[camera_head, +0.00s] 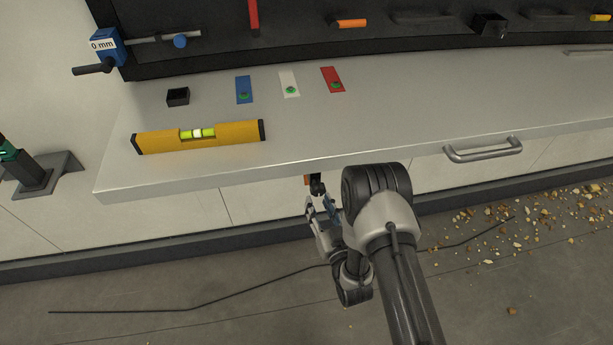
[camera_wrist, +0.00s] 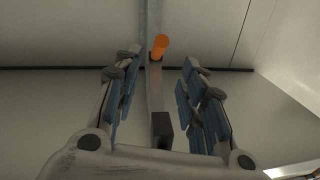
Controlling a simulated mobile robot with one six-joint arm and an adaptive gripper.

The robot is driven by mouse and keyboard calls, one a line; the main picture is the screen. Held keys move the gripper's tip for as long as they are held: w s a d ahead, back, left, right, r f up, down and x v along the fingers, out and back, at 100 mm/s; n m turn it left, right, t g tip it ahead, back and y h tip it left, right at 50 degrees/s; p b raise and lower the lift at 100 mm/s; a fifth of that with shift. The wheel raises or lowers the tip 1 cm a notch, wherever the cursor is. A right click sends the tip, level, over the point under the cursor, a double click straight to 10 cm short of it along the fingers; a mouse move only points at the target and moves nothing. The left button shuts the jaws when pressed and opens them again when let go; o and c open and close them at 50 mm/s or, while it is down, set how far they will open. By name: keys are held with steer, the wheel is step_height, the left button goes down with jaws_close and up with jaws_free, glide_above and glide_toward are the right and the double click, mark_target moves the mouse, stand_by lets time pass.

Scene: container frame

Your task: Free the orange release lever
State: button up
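The orange lever (camera_wrist: 159,46) shows in the wrist view as a short orange cylinder with a dark collar, on a grey metal bar. In the head view a small orange piece (camera_head: 309,179), likely the lever, shows just below the counter's front edge, partly hidden by the counter and my arm. My gripper (camera_head: 321,205) is below that edge in the head view. In the wrist view my gripper (camera_wrist: 160,75) is open and empty, blue-padded fingers on either side of the bar. The lever appears beyond the fingertips, between their lines and not touched. A dark block (camera_wrist: 162,130) is lower on the bar.
The counter (camera_head: 430,115) overhangs above my gripper. A yellow spirit level (camera_head: 160,139) and blue, white and red cards (camera_head: 333,75) lie on it. A metal handle (camera_head: 483,150) sticks out at right. Rubble (camera_head: 530,220) and a dark cable (camera_head: 250,291) lie on the floor.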

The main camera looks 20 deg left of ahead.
steer(key=b+x, duration=0.2)
steer(key=x, duration=1)
steer(key=shift+a, duration=0.15)
jaws_close()
